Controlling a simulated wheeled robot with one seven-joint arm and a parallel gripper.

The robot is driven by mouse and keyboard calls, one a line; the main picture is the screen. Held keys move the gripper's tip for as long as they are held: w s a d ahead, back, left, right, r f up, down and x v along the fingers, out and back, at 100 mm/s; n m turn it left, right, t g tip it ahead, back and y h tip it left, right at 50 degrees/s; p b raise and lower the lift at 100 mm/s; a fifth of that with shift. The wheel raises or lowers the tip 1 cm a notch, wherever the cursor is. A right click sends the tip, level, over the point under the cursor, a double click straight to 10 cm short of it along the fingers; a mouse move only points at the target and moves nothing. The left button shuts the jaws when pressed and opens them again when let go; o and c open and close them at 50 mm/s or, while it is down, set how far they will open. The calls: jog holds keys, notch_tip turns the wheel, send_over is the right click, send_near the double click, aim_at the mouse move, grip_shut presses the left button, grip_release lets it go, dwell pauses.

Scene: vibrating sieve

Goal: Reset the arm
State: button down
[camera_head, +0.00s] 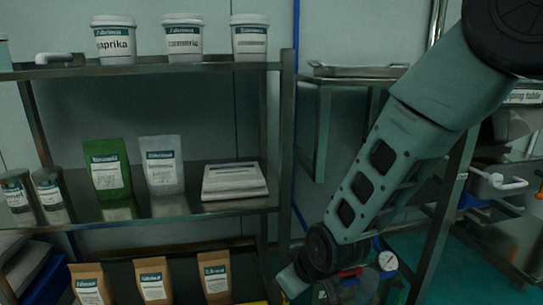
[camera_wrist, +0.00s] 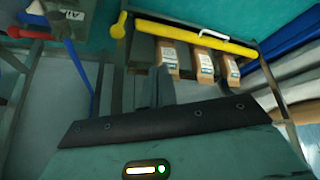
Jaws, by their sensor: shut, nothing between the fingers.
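My arm (camera_head: 400,140) reaches from the top right of the head view down to the lower middle, in front of the equipment. Its wrist end is low, just right of the shelf rack, and the fingertips cannot be made out there. In the wrist view my gripper (camera_wrist: 162,82) shows as dark fingers close together beyond the black edge of the hand. It is shut and empty. The fingers point toward brown bags (camera_wrist: 203,62), which stand beyond them on the rack's lower level. I cannot tell the exact gap.
The metal shelf rack (camera_head: 150,70) at left holds white tubs (camera_head: 183,40), a green bag (camera_head: 106,172), a white bag (camera_head: 162,168) and a flat stack (camera_head: 234,182). A pressure gauge (camera_head: 388,261) and a metal stand (camera_head: 322,130) are close to my arm. A yellow bar (camera_wrist: 190,37) crosses the wrist view.

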jog(key=s+d+r+g+h+p, duration=0.1)
jog(key=s+d+r+g, duration=0.1)
jog(key=s+d+r, duration=0.45)
jog(key=s+d+r+g+h, duration=0.1)
jog(key=s+r, duration=0.2)
jog(key=s, duration=0.6)
jog(key=s+d+r+g+h+p, duration=0.1)
jog(key=s+d+r+g, duration=0.2)
jog(key=s, duration=0.4)
notch_tip(320, 180, up, 39)
jog(key=t+p, duration=0.1)
jog(key=p, duration=3.7)
jog(key=shift+m, duration=0.4)
